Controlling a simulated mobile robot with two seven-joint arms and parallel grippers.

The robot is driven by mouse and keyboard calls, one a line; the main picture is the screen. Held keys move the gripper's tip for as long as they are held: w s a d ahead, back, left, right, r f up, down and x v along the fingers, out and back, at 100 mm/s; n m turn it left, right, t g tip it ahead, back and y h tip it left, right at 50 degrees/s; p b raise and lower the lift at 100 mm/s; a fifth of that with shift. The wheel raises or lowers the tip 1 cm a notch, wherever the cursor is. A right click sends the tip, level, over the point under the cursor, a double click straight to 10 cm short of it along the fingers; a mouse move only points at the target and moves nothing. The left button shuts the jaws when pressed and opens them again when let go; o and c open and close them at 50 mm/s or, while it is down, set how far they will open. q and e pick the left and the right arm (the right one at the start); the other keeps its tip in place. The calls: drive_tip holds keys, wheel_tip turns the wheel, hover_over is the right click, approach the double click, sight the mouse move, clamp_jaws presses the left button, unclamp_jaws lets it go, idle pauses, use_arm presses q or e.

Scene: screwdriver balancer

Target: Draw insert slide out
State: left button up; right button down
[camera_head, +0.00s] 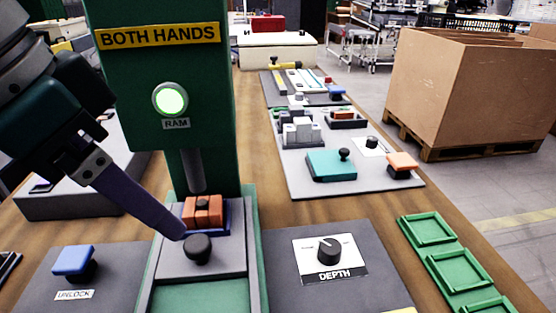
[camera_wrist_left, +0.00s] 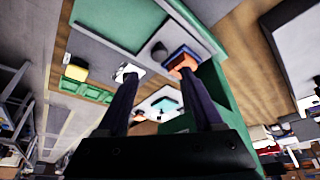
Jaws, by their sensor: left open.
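The insert slide (camera_head: 175,262) is a grey plate in a green-edged track under the green press. A black knob (camera_head: 198,248) stands on its front part. Behind the knob, an orange insert (camera_head: 203,209) sits in a blue holder below the ram (camera_head: 192,170). My left gripper (camera_head: 175,228) comes down from the upper left, its purple fingertip close to the knob's left side. In the left wrist view, the two fingers (camera_wrist_left: 158,74) are spread, with the knob (camera_wrist_left: 158,51) showing beyond the gap. Contact with the knob cannot be told. My right gripper is not in view.
The press column (camera_head: 160,90) with its lit RAM button stands behind the slide. A blue UNLOCK button (camera_head: 74,262) is left and a DEPTH dial (camera_head: 329,250) right. Green trays (camera_head: 428,229) line the right edge. A grey board (camera_head: 300,170) with parts lies farther back.

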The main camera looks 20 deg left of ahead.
sight(195, 243)
use_arm(q)
drive_tip(key=b+x, duration=0.2)
drive_tip(key=x, duration=0.5)
drive_tip(key=shift+w+f+b, duration=0.1)
drive_tip(key=shift+f+b, duration=0.15)
drive_tip(key=shift+b, duration=0.1)
drive_tip(key=shift+w+d+f, duration=0.1)
drive_tip(key=shift+w+f, duration=0.15)
drive_tip(key=shift+f, duration=0.25)
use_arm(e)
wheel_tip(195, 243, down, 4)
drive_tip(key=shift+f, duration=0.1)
use_arm(q)
clamp_jaws()
